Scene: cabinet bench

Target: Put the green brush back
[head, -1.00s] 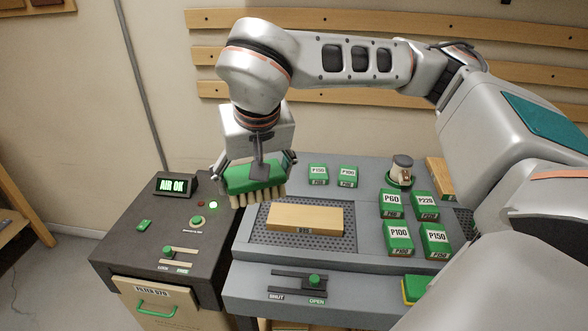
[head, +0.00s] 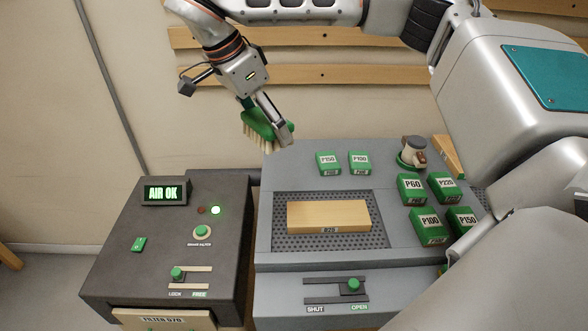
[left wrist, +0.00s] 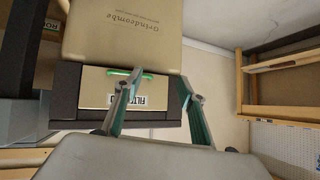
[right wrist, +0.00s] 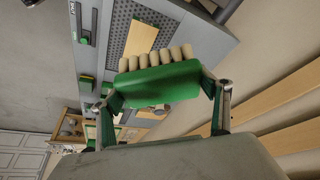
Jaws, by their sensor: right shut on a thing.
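The green brush (head: 262,126) has a green back and pale bristles. My right gripper (head: 268,118) is shut on it and holds it up at the back left corner of the grey bench, near the wall. In the right wrist view the brush (right wrist: 160,84) sits between the two fingers of the right gripper (right wrist: 168,92), bristles pointing away from the palm. My left gripper (left wrist: 157,95) shows only in the left wrist view. Its fingers are apart with nothing between them, in front of the cabinet's filter drawer (left wrist: 105,90).
A wooden block (head: 328,215) lies on the perforated plate (head: 382,238). Green labelled blocks such as P60 (head: 412,190) stand at the right, with a small sander-like tool (head: 411,153) behind. The dark control cabinet (head: 120,235) shows AIR OK. The bench slider (head: 352,287) is at OPEN.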

